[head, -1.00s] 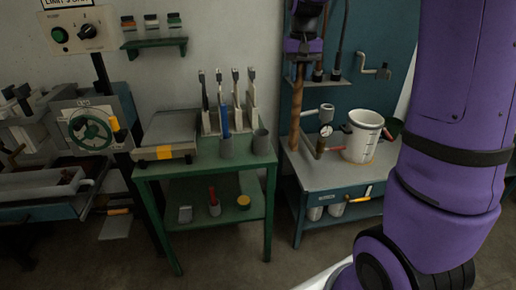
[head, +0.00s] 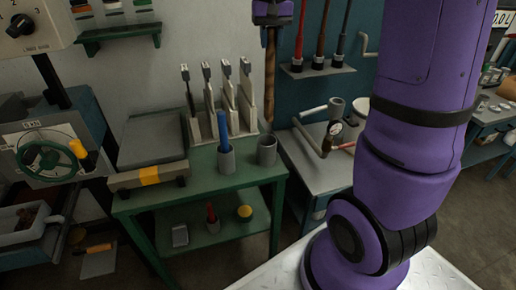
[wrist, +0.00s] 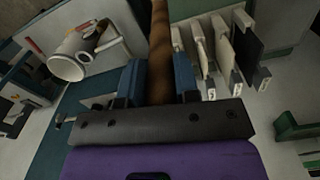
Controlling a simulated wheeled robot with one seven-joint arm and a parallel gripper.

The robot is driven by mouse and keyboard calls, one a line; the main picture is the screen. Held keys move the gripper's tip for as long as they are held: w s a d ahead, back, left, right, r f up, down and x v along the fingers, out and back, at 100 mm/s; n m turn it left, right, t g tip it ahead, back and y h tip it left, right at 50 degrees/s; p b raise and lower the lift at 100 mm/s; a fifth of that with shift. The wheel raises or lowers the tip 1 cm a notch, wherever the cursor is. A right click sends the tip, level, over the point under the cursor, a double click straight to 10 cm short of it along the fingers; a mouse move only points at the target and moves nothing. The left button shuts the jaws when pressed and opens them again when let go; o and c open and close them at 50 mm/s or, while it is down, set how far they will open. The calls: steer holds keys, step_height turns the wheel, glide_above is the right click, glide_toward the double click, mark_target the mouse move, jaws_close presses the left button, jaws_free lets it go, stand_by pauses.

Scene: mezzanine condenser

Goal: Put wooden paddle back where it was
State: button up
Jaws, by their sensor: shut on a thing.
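The wooden paddle (head: 270,75) hangs upright below my gripper (head: 272,20) at the top of the head view. Its brown shaft ends above or behind the empty grey cup (head: 267,150); I cannot tell which. In the wrist view the shaft (wrist: 160,50) runs between the two blue fingers of my gripper (wrist: 159,82), which is shut on it. A wall rack (head: 316,70) on the blue panel, right of the paddle, holds several long-handled tools. The paddle's upper end is hidden by my gripper.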

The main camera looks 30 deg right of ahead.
mark_target(268, 96)
steer(key=f, duration=1.8)
steer(key=shift+w, duration=0.2)
steer(key=o, duration=0.9)
steer(key=shift+f, duration=0.1)
step_height(268, 96, up, 12)
steer(key=s+a+r+n+t, duration=0.25)
steer(key=s+a+r, duration=0.6)
steer(key=s, duration=0.45)
steer(key=s+a+t, duration=0.1)
steer(key=s, duration=0.3)
steer(key=s+a+n+t, duration=0.1)
steer(key=s+a, duration=0.1)
steer(key=s, duration=0.2)
steer(key=s+a+n+t, duration=0.1)
steer(key=s, duration=0.4)
steer(key=shift+a+r+n, duration=0.25)
steer(key=shift+r, duration=0.05)
